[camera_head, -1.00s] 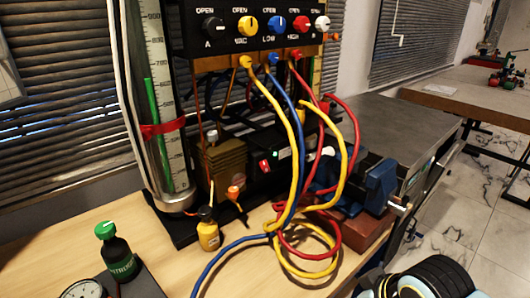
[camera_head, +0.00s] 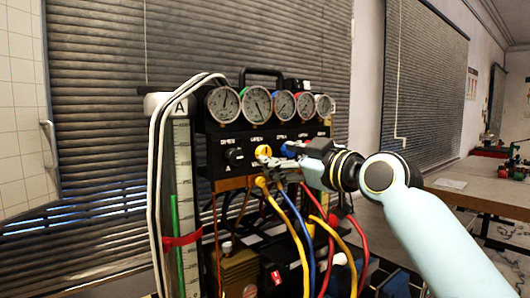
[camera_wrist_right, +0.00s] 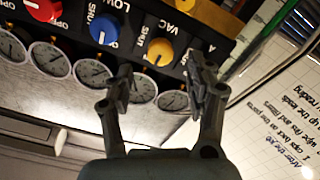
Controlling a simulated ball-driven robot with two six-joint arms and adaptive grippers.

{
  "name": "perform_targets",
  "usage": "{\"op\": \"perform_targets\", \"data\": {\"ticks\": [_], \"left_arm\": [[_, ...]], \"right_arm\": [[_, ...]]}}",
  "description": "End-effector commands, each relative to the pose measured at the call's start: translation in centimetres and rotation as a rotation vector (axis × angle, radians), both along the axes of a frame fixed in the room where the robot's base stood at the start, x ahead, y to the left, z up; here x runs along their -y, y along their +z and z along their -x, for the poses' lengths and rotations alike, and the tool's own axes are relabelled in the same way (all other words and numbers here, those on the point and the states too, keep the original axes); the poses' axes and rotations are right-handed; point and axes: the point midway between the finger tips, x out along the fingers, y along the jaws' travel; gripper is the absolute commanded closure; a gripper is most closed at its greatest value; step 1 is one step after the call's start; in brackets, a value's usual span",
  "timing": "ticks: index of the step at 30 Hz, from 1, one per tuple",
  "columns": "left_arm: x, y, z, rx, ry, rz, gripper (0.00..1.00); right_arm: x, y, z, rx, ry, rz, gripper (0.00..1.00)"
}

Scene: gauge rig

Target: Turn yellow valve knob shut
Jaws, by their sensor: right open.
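The yellow valve knob (camera_head: 263,151) sits on the front of the black manifold panel (camera_head: 215,160), in the row under the gauges. My right gripper (camera_head: 272,161) reaches in from the right, with its fingers close to the yellow knob. In the right wrist view, which is upside down, the yellow knob (camera_wrist_right: 158,52) lies ahead of the open fingers (camera_wrist_right: 162,90) and between them, beside the letters VAC. The fingers look apart from the knob. I cannot clearly read which way its pointer faces. My left gripper is out of view.
The blue knob (camera_wrist_right: 103,30) is beside the yellow one; the red knob (camera_wrist_right: 42,8) is farther along. A black knob (camera_head: 235,156) is on the yellow knob's other side. Gauges (camera_head: 223,104) line the top. Yellow, blue and red hoses (camera_head: 292,215) hang below.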

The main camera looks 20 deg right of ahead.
Motion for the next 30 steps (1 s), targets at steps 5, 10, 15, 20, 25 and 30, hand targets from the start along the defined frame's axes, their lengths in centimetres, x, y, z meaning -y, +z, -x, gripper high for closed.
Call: {"op": "perform_targets", "data": {"ticks": [5, 10, 15, 20, 25, 30], "left_arm": [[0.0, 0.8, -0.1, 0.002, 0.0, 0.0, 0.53], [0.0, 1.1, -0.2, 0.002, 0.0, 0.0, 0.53], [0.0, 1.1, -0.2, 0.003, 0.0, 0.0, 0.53], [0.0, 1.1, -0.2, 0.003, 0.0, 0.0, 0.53], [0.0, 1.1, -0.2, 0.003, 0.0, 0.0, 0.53], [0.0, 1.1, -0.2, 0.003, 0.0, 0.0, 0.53]], "right_arm": [[-1.3, 0.2, -3.3, -0.002, 0.001, -0.004, 0.45], [-1.9, 0.0, -5.1, -0.002, 0.0, -0.001, 0.45], [-2.1, -0.1, -5.6, -0.002, 0.0, 0.0, 0.45], [-2.1, -0.1, -5.6, -0.002, 0.0, 0.0, 0.45], [-2.1, -0.1, -5.6, -0.002, 0.0, 0.0, 0.63], [-2.1, -0.1, -5.6, -0.002, 0.0, 0.0, 0.85]]}}
